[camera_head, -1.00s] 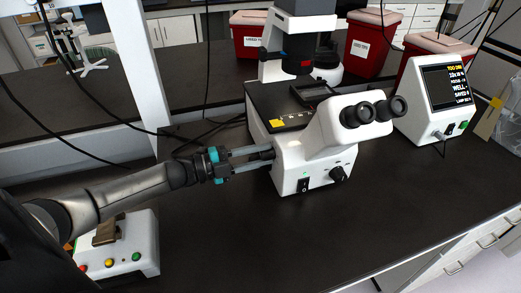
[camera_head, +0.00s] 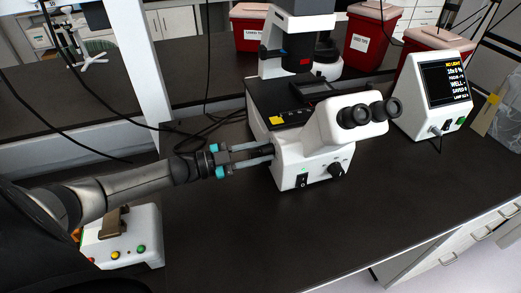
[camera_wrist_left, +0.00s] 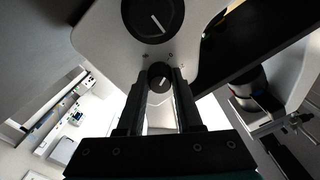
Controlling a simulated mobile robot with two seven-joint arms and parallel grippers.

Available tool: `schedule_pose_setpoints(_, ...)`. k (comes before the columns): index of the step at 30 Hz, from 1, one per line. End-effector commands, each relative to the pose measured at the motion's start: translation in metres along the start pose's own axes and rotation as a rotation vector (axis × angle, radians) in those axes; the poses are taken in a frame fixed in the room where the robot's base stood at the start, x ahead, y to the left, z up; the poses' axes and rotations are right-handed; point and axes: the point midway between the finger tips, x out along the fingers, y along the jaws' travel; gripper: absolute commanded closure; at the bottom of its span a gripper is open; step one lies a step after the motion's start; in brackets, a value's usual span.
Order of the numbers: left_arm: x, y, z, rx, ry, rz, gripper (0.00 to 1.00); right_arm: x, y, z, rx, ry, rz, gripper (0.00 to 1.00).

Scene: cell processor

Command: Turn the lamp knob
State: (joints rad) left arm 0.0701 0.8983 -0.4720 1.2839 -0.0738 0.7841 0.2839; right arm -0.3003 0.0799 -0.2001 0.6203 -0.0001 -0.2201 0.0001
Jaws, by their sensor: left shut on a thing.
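The white microscope (camera_head: 310,165) stands on the dark bench, with eyepieces facing right. In the left wrist view a small round black knob (camera_wrist_left: 160,77) with a white line sits on the microscope's side, between my fingers. My left gripper (camera_head: 270,154) reaches that side from the left in the head view and is shut on the small knob; it also shows in the wrist view (camera_wrist_left: 158,85). The head view hides this knob behind the fingers. A larger black knob (camera_wrist_left: 152,18) with a white mark is just beyond it. My right gripper is not in view.
A black front knob (camera_head: 336,169) and a switch (camera_head: 302,181) are on the microscope. A screen box (camera_head: 437,95) at right reads "NO LIGHT". A white button box (camera_head: 124,240) stands below my left arm.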

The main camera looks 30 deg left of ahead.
Motion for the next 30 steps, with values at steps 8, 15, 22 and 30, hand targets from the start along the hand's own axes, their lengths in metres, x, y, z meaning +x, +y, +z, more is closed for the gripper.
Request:
schedule_pose_setpoints(8,-0.0003,-0.0005,0.0006,-0.012,-0.002,-0.001,1.00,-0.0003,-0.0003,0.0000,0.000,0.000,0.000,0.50)
schedule_pose_setpoints(15,-0.0003,-0.0004,0.0006,-0.011,-0.002,-0.001,0.60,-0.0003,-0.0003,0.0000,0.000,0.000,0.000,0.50)
schedule_pose_setpoints(22,-0.0003,-0.0001,0.0004,-0.010,-0.001,0.000,0.36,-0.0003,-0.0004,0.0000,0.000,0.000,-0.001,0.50)
schedule_pose_setpoints(30,-0.0016,0.0001,0.0004,-0.009,-0.001,0.000,0.36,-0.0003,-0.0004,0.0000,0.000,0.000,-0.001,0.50)
